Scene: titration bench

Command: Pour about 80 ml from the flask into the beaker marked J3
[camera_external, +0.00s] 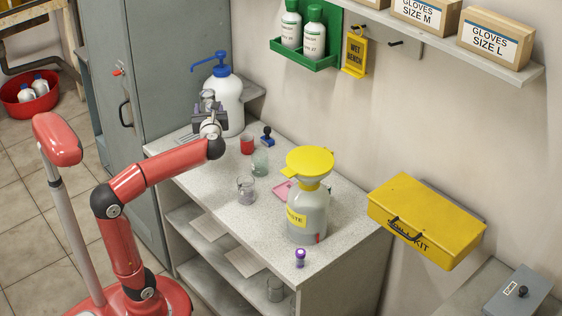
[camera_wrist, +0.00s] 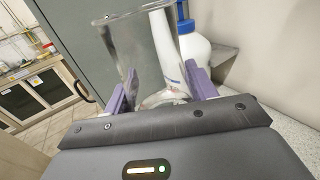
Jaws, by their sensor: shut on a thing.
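My gripper (camera_external: 209,116) is raised over the far left part of the bench, in front of the big white pump bottle. Its purple fingers (camera_wrist: 160,92) are shut on a clear glass vessel (camera_wrist: 140,50), apparently the flask, which also shows above the jaws in the external view (camera_external: 208,96). It looks nearly empty or holds clear liquid; I cannot tell which. A clear glass beaker (camera_external: 246,191) stands near the bench's front edge. A greenish glass vessel (camera_external: 260,163) stands behind it. No J3 mark is legible on either.
A red cup (camera_external: 247,144), a dark blue stamp-like item (camera_external: 267,136) and a pink tray (camera_external: 284,193) lie on the bench (camera_external: 190,170). A waste bottle (camera_external: 307,218) with yellow funnel (camera_external: 310,161) stands right. The pump bottle (camera_external: 227,105) is close behind my gripper.

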